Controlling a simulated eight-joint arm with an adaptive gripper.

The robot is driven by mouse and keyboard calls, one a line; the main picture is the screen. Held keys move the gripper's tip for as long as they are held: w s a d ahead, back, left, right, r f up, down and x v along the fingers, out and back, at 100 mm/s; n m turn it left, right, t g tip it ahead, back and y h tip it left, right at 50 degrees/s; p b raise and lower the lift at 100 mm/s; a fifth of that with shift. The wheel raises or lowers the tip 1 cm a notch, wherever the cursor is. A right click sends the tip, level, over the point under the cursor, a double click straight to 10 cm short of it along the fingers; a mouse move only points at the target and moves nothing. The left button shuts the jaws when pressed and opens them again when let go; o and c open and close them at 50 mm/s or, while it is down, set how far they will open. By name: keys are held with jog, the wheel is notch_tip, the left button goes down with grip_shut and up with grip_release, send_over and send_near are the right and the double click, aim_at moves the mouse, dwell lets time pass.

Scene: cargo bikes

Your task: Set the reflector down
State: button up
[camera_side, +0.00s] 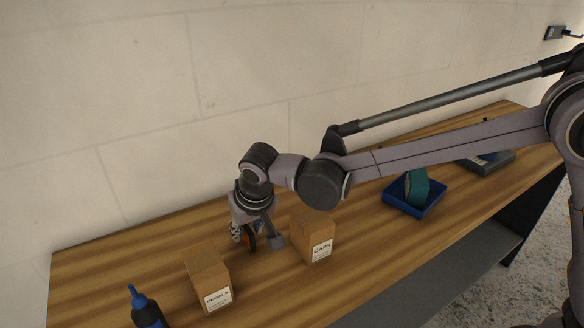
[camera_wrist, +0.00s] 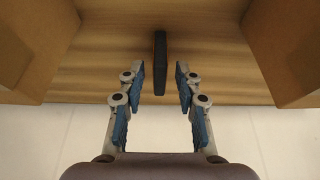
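My gripper (camera_wrist: 160,74) is open, with a blue-padded finger on each side of a thin dark upright piece (camera_wrist: 160,50), likely the reflector seen edge-on. A clear gap shows between the piece and each pad. In the side view my gripper (camera_side: 257,238) is low over the wooden bench (camera_side: 120,262), between two cardboard boxes. A small dark and orange patch (camera_side: 249,241) shows between the fingers there, mostly hidden by them. I cannot tell exactly how the piece meets the bench.
The PEDALS box (camera_side: 206,275) stands to the left of my gripper and the CAPS box (camera_side: 313,238) to the right, both close. A blue-capped bottle (camera_side: 147,312) is at the front left.

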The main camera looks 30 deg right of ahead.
jog(key=v, duration=1)
jog(key=d, duration=0.3)
jog(key=s+d+r, duration=0.1)
jog(key=d, duration=0.2)
jog(key=s+d+r, duration=0.1)
jog(key=d, duration=0.2)
jog(key=shift+s+d+r, duration=0.1)
jog(key=shift+s+d, duration=0.05)
jog(key=shift+d, duration=0.25)
jog(key=s+d+f+t, duration=0.1)
jog(key=s+d+f, duration=0.2)
jog(key=s+d, duration=0.3)
jog(key=s+d+f+t, duration=0.1)
jog(key=s+d+f, duration=0.2)
jog(key=s+d, duration=0.4)
jog(key=d, duration=0.6)
jog(key=shift+s+t, duration=0.3)
jog(key=shift+s, duration=0.05)
